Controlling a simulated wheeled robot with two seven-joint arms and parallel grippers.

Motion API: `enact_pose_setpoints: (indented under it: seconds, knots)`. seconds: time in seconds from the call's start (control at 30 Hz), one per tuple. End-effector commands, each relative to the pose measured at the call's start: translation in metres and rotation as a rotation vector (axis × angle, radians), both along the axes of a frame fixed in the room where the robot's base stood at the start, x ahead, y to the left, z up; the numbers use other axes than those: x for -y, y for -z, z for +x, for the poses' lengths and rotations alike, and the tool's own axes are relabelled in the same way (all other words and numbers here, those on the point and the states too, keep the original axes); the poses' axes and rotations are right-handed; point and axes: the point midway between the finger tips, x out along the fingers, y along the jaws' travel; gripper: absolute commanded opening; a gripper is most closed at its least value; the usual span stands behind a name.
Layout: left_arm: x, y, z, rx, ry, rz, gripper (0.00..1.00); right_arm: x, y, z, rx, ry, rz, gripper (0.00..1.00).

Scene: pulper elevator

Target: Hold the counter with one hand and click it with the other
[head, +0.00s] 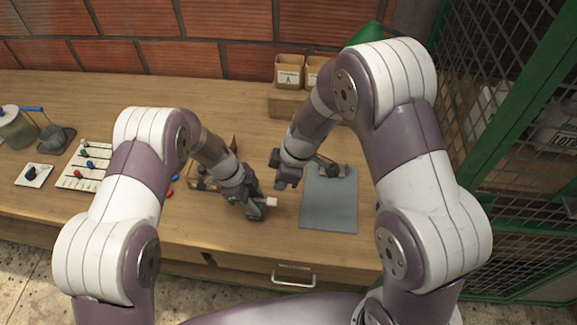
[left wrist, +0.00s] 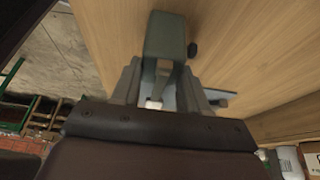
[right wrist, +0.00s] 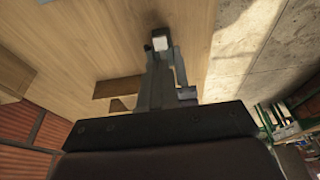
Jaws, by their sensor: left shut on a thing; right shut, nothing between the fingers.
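The counter (left wrist: 165,38) is a grey-green piece with a dark knob on its side, held between the fingers of my left gripper (left wrist: 160,78). In the head view the left gripper (head: 250,200) is above the front part of the workbench. A small white block (head: 271,202) sticks out to the right there. My right gripper (head: 286,182) is shut and empty, above and slightly right of the left one. In the right wrist view a white piece (right wrist: 160,43) shows just beyond the shut fingertips of the right gripper (right wrist: 158,65); I cannot tell whether they touch. The counter's face is hidden.
A grey mat (head: 329,205) lies on the wooden workbench (head: 110,225) to the right, with a dark tool at its top. A white board with coloured pegs (head: 84,166) and a grey container (head: 17,128) stand left. Small labelled boxes (head: 289,72) stand behind. A green mesh cage borders the right.

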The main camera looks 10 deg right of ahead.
Motion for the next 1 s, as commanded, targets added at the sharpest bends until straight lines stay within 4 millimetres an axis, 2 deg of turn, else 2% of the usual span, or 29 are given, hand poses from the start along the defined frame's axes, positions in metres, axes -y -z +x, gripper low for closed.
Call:
enact_pose_setpoints:
  seconds: [0.1, 0.2, 0.4, 1.0]
  knots:
    - [0.0, 0.0, 0.0, 0.0, 0.0, 0.0, 0.11, 0.008, -0.028, -0.002, 0.004, 0.002, 0.001, 0.0]
    - [0.0, 0.0, 0.0, 0.0, 0.0, 0.0, 0.11, 0.013, -0.047, -0.004, 0.003, 0.001, 0.0, 0.0]
    - [0.0, 0.0, 0.0, 0.0, 0.0, 0.0, 0.11, 0.019, -0.068, -0.006, -0.001, 0.002, 0.0, 0.0]
    - [0.0, 0.0, 0.0, 0.0, 0.0, 0.0, 0.11, 0.02, -0.071, -0.007, -0.001, 0.001, 0.0, 0.0]
